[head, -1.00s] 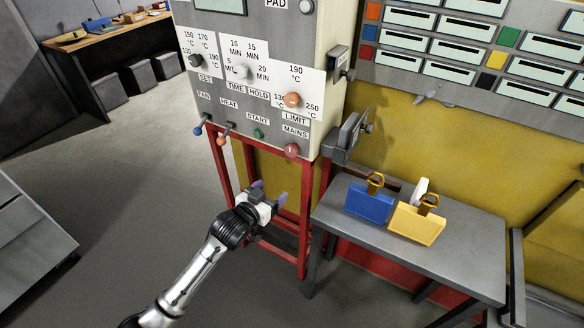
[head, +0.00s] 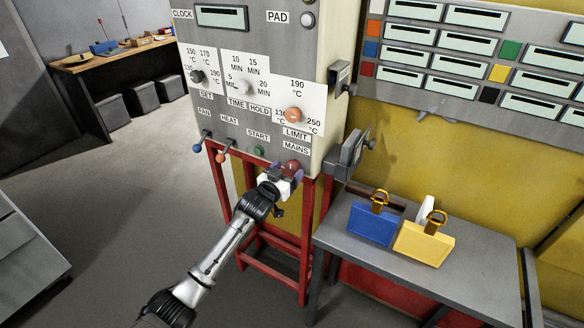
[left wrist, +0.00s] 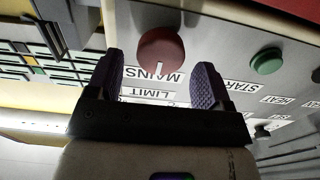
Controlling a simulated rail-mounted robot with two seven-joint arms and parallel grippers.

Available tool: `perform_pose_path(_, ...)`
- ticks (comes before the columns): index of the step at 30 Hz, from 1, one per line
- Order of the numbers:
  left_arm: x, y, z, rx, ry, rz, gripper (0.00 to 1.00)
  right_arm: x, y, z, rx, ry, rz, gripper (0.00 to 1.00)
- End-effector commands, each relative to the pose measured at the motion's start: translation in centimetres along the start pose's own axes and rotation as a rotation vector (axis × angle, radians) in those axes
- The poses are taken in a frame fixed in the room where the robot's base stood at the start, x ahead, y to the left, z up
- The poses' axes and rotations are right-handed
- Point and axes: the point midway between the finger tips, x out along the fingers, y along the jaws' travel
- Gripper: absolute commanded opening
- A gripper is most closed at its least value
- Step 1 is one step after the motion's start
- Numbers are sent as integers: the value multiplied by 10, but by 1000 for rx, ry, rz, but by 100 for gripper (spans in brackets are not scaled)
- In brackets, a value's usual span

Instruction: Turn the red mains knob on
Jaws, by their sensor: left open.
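The red mains knob (head: 292,166) sits at the lower right of the grey control panel, just below the MAINS label. My left gripper (head: 284,175) is right at the knob from below, its fingers apart. In the left wrist view the red knob (left wrist: 161,50) shows its round face with a pale mark, lying between and a little beyond the tips of my left gripper (left wrist: 158,80). The fingers stand clear of it on both sides; I see no contact. The right gripper is in neither view.
The green START button (head: 259,152) and the FAN and HEAT levers (head: 221,157) are left of the knob. The orange LIMIT knob (head: 293,115) is above. A grey latch (head: 352,150) juts out at right. A table (head: 470,262) holds blue and yellow tags.

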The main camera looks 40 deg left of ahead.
Motion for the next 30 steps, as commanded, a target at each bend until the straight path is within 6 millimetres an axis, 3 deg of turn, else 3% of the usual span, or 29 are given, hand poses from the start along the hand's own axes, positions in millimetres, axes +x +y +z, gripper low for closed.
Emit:
perform_pose_path(9,26,0,0,0,-1,0,74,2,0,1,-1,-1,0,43)
perform_pose_path(21,30,0,0,0,-1,0,74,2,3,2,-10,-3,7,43)
perform_pose_path(30,30,0,0,0,-1,0,47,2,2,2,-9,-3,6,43)
